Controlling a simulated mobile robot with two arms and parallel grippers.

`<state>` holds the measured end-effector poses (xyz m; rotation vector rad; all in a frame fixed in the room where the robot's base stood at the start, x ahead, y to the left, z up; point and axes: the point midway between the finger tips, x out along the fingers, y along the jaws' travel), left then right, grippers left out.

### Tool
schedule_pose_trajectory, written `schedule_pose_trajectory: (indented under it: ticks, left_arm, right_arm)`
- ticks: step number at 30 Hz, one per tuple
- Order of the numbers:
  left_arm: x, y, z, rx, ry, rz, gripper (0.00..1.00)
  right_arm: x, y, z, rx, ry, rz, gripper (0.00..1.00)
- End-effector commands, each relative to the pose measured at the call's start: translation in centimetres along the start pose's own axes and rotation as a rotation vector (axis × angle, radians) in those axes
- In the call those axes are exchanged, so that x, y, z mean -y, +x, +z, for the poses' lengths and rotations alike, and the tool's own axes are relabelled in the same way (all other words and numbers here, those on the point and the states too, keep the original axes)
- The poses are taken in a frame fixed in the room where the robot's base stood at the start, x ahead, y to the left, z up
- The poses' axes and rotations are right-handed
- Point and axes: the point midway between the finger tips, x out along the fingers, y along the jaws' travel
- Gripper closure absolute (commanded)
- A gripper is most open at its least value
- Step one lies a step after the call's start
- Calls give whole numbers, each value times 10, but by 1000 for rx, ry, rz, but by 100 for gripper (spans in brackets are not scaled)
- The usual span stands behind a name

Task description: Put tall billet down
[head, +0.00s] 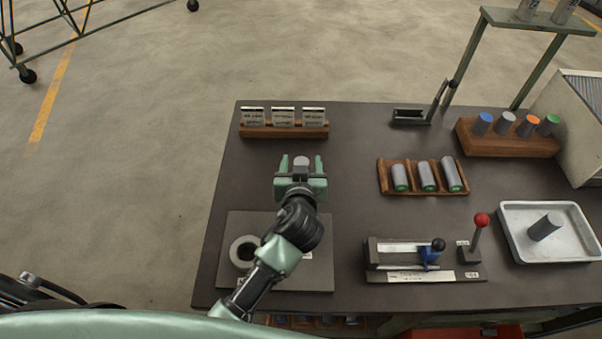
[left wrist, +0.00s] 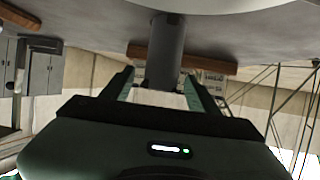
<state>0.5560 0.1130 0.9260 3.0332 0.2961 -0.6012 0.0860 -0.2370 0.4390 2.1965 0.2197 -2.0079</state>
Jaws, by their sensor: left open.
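My left gripper (head: 300,168) is over the dark table, just in front of the card rack. Its two fingers are apart. A grey cylindrical billet (head: 301,161) stands between the fingertips, its light top showing in the head view; its lower part is hidden by the gripper. In the left wrist view the same billet (left wrist: 166,48) is a dark grey cylinder between the open fingers (left wrist: 165,85), which show gaps on both sides. That view is upside down, with the table at the top. My right gripper is not in view.
A wooden rack with three cards (head: 284,131) stands behind the billet. A wooden tray of green-ended cylinders (head: 423,192) lies to the right.

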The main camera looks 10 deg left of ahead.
Motion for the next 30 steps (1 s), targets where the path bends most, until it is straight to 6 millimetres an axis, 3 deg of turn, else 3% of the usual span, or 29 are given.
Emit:
schedule_pose_trajectory:
  ticks: [15, 21, 30]
  left_arm:
    - [-1, -100, 3, 3, -2, 2, 40]
    - [0, -115, 2, 2, -2, 0, 40]
    - [0, -116, 1, 1, -1, 0, 40]
  right_arm:
    - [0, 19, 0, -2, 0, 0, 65]
    - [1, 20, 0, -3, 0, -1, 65]
    - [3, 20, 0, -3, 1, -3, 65]
